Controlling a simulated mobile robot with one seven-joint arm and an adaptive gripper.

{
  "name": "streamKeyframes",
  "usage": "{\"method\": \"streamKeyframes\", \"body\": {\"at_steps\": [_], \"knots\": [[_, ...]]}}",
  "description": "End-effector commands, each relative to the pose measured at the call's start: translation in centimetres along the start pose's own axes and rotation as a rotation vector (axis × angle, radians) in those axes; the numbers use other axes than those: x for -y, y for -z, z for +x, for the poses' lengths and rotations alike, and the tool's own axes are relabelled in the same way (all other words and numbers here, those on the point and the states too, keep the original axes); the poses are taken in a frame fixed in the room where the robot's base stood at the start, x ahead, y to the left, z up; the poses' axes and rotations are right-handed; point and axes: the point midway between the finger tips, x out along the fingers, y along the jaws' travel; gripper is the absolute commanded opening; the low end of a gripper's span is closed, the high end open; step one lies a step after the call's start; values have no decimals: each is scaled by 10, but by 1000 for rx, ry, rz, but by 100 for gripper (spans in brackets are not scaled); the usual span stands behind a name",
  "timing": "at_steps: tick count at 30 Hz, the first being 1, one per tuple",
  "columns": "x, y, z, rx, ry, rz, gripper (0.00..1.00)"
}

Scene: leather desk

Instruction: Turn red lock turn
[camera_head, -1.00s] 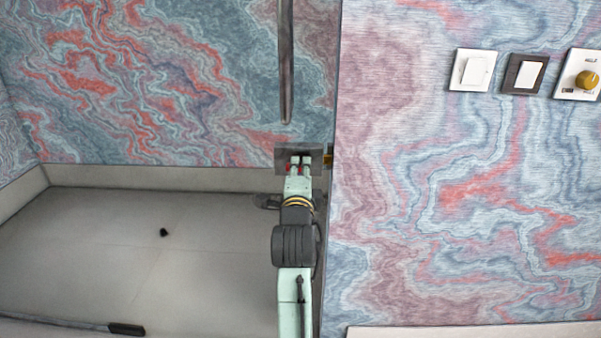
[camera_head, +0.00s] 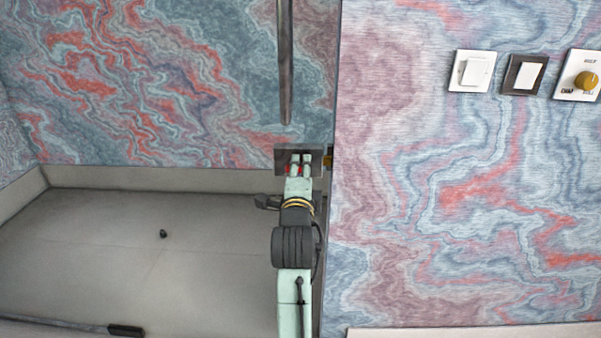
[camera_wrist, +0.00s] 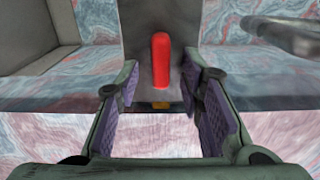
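The red lock turn (camera_wrist: 161,60) is an upright, rounded bar on a grey plate (camera_wrist: 140,35) in the wrist view. Its lower end reaches down between my fingertips. In the head view only a small red part of it (camera_head: 288,169) shows beside my fingers, and the grey plate (camera_head: 283,151) sits at the wall's edge. My gripper (camera_wrist: 160,85) is open, with one purple-padded finger on each side of the lock turn and a visible gap to both. In the head view my gripper (camera_head: 300,164) is in front of the plate.
A long metal bar (camera_head: 285,70) stands above the plate. Two switches (camera_head: 472,71) (camera_head: 525,74) and a yellow knob (camera_head: 586,82) are on the right wall. A small dark object (camera_head: 163,234) lies on the grey floor at left. A handle-like grey bar (camera_wrist: 290,32) shows in the wrist view.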

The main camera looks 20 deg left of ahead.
Motion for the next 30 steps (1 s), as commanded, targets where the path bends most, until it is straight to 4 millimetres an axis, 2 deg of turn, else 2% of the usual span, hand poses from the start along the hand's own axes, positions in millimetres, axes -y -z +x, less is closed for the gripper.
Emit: {"method": "streamKeyframes", "body": {"at_steps": [5, 12, 18, 30], "knots": [[0, 0, -6, 0, 1, 0, 35], [0, -1, -45, 2, 1, 0, 35], [0, 0, -70, 1, 0, 0, 35], [0, 0, -75, 0, 0, 0, 35]]}}
